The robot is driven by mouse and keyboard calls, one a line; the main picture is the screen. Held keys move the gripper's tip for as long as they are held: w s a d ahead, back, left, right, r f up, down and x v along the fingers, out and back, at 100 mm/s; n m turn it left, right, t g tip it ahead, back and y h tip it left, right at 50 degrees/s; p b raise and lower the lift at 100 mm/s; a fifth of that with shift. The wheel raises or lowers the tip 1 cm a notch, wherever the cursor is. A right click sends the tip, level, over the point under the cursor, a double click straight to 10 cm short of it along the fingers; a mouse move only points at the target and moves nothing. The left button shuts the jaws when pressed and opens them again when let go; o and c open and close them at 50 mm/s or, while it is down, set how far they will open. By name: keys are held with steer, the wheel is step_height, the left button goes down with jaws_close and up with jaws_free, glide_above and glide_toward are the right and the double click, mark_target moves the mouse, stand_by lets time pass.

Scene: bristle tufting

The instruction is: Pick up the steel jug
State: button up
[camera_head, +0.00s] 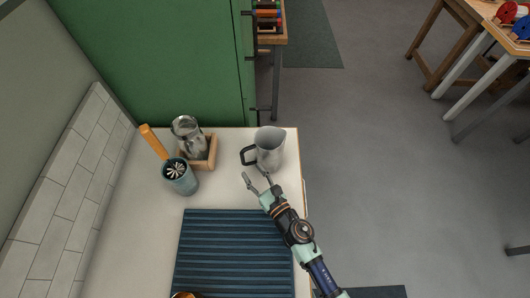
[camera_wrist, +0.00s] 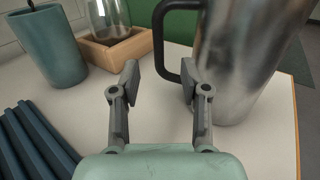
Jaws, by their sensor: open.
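The steel jug (camera_head: 270,150) stands upright near the right edge of the white counter. Its black handle (camera_head: 249,156) points left in the head view. My gripper (camera_head: 258,181) is open and empty just in front of the jug, on its near side. In the wrist view the jug (camera_wrist: 250,60) fills the upper right, and its handle (camera_wrist: 172,40) hangs ahead, above and between the fingertips of my gripper (camera_wrist: 160,78). The right finger overlaps the jug's side in that view; I cannot tell whether it touches. The jug's top is out of the wrist view.
A teal cup (camera_head: 180,178) with an orange-handled tool stands at the left. A glass-and-metal vessel (camera_head: 187,136) sits in a wooden tray (camera_head: 212,152) left of the jug. A dark blue ribbed mat (camera_head: 234,250) lies nearer. The counter's right edge is close to the jug.

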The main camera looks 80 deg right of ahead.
mark_target(244, 161)
steer(key=x, duration=0.7)
steer(key=shift+w+r, duration=0.1)
steer(key=shift+a, duration=0.1)
jaws_close()
